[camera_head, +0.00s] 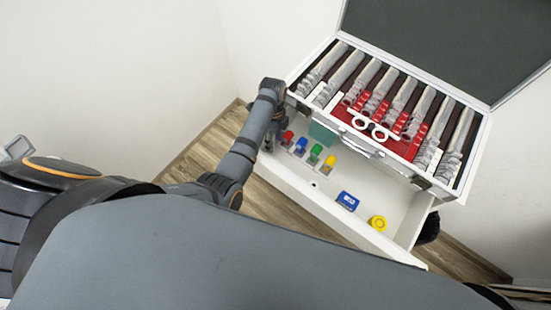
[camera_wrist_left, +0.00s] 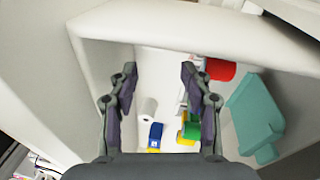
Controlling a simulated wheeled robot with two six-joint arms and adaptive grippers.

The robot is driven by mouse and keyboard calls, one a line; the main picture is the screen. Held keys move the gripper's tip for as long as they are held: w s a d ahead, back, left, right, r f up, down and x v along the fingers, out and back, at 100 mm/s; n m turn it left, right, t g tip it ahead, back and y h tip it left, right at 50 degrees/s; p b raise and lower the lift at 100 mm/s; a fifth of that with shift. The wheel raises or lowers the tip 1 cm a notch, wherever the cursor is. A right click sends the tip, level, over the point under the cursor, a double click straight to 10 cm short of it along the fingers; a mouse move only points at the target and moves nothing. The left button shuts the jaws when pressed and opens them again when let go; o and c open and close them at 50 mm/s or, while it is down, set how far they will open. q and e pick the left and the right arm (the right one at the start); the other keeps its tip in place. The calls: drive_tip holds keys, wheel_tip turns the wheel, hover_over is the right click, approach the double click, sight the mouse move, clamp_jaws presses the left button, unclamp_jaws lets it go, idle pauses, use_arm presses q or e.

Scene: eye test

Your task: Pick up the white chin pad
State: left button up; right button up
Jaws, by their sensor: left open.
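A small white roll (camera_wrist_left: 148,110), which looks like the white chin pad, lies in the open drawer in the left wrist view. In the head view a small white shape with a dark hole (camera_head: 313,184) on the drawer floor seems to be the same thing. My left gripper (camera_wrist_left: 159,72) is open and empty, its two fingers pointing into the drawer. The roll shows between the fingers, apart from them. In the head view the left gripper (camera_head: 268,138) is at the drawer's left end, partly hidden by its arm.
The white drawer (camera_head: 340,222) also holds red, blue, green and yellow items (camera_head: 315,154), a teal box (camera_head: 321,133), a blue box (camera_head: 347,201) and a yellow disc (camera_head: 378,223). An open lens case (camera_head: 400,105) with white trial frames stands above the drawer's back. Drawer walls are close to the gripper.

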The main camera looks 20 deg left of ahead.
use_arm(q)
drive_tip(key=f, duration=0.3)
drive_tip(key=shift+s+f, duration=0.3)
drive_tip(key=shift+f, duration=0.05)
drive_tip(key=f, duration=0.2)
drive_tip(key=s+f, duration=0.1)
drive_tip(key=f, duration=0.2)
drive_tip(key=shift+s+d, duration=0.1)
drive_tip(key=shift+d, duration=0.05)
drive_tip(key=shift+w+f, duration=0.1)
drive_tip(key=shift+w, duration=0.1)
drive_tip(key=c, duration=0.3)
drive_tip(key=shift+s, duration=0.1)
drive_tip(key=shift+c, duration=1.3)
